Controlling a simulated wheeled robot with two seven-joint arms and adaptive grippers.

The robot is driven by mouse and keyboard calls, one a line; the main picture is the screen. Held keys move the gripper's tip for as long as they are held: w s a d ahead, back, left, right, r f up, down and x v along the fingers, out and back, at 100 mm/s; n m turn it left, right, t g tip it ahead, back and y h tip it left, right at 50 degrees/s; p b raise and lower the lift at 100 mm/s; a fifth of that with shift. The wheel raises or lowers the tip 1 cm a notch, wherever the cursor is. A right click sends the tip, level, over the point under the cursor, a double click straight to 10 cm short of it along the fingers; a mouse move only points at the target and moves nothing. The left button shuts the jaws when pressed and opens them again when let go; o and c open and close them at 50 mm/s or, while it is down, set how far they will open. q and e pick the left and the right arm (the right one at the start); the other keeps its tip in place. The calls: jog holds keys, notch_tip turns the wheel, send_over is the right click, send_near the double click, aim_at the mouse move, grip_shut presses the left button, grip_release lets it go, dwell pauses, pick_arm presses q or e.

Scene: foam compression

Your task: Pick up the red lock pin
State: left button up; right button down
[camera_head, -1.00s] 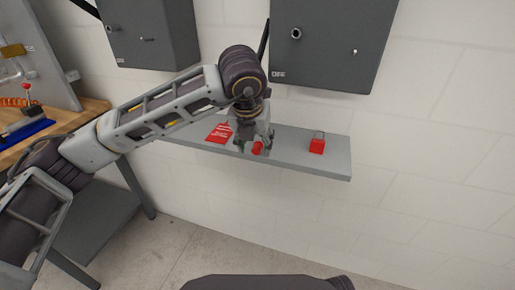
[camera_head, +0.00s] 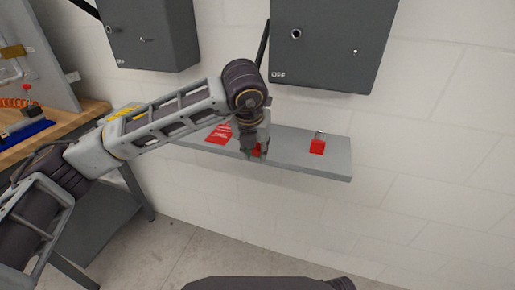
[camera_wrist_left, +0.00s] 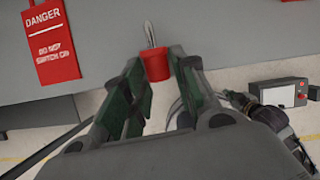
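The red lock pin shows in the left wrist view as a red cap (camera_wrist_left: 155,67) with a thin metal shaft (camera_wrist_left: 150,34) pointing over the grey shelf. My left gripper (camera_wrist_left: 157,62) is open, with one finger on each side of the red cap. Narrow gaps seem to show beside the cap. In the head view my left gripper (camera_head: 254,156) points down at the shelf's front edge, with only a bit of red visible at it. A dark, arm-like part of mine (camera_wrist_left: 265,112) appears at right in the wrist view; its gripper state is unclear.
The grey shelf (camera_head: 290,161) holds a red padlock (camera_head: 317,146) at right and a red danger tag (camera_head: 219,133) at left. The tag (camera_wrist_left: 52,50) also shows in the wrist view. Two grey wall boxes (camera_head: 330,45) hang above. A wooden bench (camera_head: 85,114) stands at left.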

pick_arm(q)
jog(key=c, duration=0.4)
pick_arm(e)
jog(key=shift+w, duration=0.1)
pick_arm(q)
jog(key=shift+o, duration=0.2)
jog(key=shift+r, duration=0.1)
